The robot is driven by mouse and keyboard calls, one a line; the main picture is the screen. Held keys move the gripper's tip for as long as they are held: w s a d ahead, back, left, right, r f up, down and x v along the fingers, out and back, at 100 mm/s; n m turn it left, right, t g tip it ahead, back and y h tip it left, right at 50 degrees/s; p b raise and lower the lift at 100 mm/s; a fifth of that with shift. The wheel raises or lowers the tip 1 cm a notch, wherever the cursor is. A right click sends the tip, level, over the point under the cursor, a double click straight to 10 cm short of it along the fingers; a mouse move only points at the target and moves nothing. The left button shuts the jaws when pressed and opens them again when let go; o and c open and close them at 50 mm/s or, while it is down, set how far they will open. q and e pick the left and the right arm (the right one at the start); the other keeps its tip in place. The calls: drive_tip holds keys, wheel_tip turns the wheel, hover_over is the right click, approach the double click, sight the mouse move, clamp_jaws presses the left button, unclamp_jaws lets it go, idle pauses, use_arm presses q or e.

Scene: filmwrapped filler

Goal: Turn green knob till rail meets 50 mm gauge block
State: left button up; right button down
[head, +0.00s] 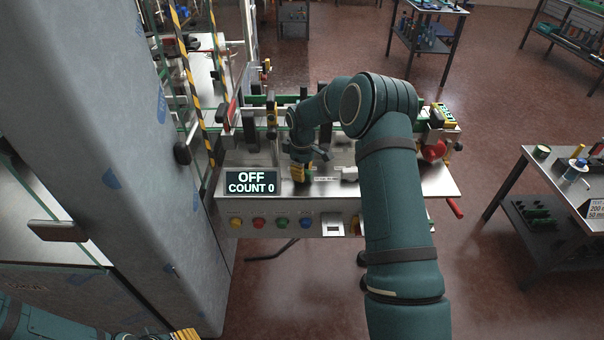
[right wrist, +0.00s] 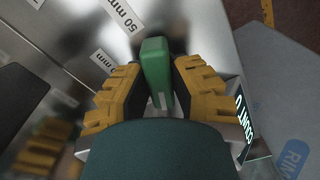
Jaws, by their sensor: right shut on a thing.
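In the right wrist view my right gripper (right wrist: 158,92) is shut on the green knob (right wrist: 156,62), its dark pads against the knob's two sides. A "50 mm" label (right wrist: 121,14) lies on the steel deck beside it. In the head view the right gripper (head: 302,174) points down at the deck of the machine (head: 405,180), and the knob is hidden there. A small pale block (head: 349,174) is right of it; I cannot tell whether it is the gauge block. Green-edged rails (head: 262,100) run behind, partly covered by my arm. My left gripper (head: 185,335) shows only yellow fingers at the bottom edge.
A display (head: 251,182) reads "OFF COUNT 0". Coloured buttons (head: 258,223) line the machine's front. A red handle (head: 455,207) sticks out at its right. A grey cabinet (head: 120,120) stands close on the left. A side table (head: 530,190) stands right; floor between is clear.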

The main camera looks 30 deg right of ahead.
drive_tip(key=m, duration=0.3)
drive_tip(key=shift+f+m+b, duration=0.1)
drive_tip(key=shift+m+b, duration=0.2)
drive_tip(key=shift+b, duration=0.05)
drive_tip(key=m, duration=0.3)
drive_tip(key=shift+m, duration=0.3)
drive_tip(key=m, duration=0.3)
drive_tip(key=shift+s+m, duration=0.1)
drive_tip(key=shift+m, duration=0.3)
drive_tip(key=m, duration=0.3)
drive_tip(key=shift+m, duration=0.3)
drive_tip(key=m, duration=0.6)
drive_tip(key=shift+p, duration=0.35)
drive_tip(key=m+p, duration=0.1)
drive_tip(key=m, duration=0.5)
drive_tip(key=shift+s+m, duration=0.1)
drive_tip(key=shift+m, duration=0.3)
drive_tip(key=shift+p, duration=0.3)
drive_tip(key=c, duration=0.8)
unclamp_jaws()
drive_tip(key=shift+d, duration=0.1)
